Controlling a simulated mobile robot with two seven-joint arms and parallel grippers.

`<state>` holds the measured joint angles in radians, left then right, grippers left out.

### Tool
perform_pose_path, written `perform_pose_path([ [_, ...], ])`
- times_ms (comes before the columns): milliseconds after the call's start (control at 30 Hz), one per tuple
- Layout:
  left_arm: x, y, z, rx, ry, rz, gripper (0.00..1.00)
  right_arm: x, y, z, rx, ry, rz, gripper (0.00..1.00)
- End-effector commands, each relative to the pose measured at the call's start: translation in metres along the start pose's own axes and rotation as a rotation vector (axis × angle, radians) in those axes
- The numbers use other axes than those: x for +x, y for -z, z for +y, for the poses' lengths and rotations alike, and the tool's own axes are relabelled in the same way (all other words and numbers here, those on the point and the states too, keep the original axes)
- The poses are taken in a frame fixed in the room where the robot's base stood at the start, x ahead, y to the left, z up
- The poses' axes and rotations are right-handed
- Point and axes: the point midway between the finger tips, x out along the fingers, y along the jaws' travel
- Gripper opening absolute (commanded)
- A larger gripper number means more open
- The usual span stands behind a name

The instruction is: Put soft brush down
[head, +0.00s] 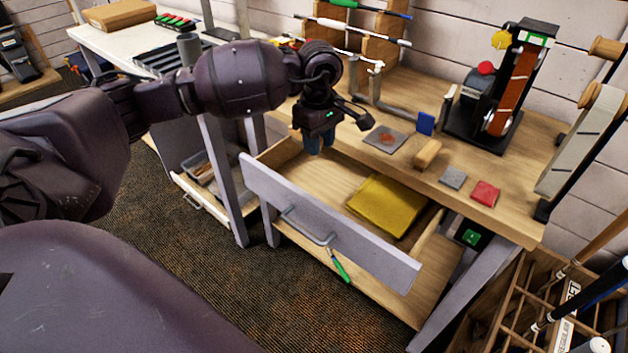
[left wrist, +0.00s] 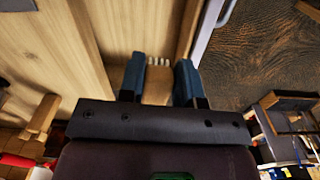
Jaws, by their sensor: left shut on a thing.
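My left gripper (head: 317,143) is over the left part of the open drawer (head: 325,175), beside the workbench's front edge. In the left wrist view, its two blue fingers (left wrist: 160,82) are shut on the soft brush. The soft brush (left wrist: 157,88) has a tan wooden body with whitish bristles showing beyond the fingertips. In the head view the brush is hidden by the gripper, and I cannot tell whether it touches the drawer floor. My right gripper is in neither view.
A folded yellow cloth (head: 385,205) lies in the drawer's right part. On the workbench (head: 400,115) are a grey mat (head: 386,139), a blue block (head: 425,123), a wooden block (head: 428,154), grey (head: 452,178) and red (head: 486,193) pads. A belt sander (head: 495,95) stands behind.

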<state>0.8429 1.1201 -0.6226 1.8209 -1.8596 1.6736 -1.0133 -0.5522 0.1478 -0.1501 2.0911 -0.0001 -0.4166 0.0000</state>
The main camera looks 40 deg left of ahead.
Motion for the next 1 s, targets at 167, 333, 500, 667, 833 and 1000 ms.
perform_pose_path([
  [167, -0.001, -0.001, 0.001, 0.256, 0.001, 0.000, 0.04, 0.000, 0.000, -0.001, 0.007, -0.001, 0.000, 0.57],
  [333, -0.001, -0.001, 0.001, 0.474, 0.003, -0.001, 0.04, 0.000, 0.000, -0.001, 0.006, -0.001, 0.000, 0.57],
  [500, -0.001, -0.001, 0.001, 0.620, 0.004, -0.001, 0.04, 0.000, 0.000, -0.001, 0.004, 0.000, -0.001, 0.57],
  [667, 0.003, -0.001, 0.001, 0.680, 0.006, -0.003, 0.04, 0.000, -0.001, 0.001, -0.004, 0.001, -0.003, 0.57],
  [833, 0.029, -0.001, 0.000, 0.687, 0.010, -0.006, 0.04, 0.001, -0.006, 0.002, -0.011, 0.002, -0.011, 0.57],
  [1000, 0.068, -0.001, 0.000, 0.687, 0.010, -0.007, 0.04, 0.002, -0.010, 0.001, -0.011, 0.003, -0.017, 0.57],
])
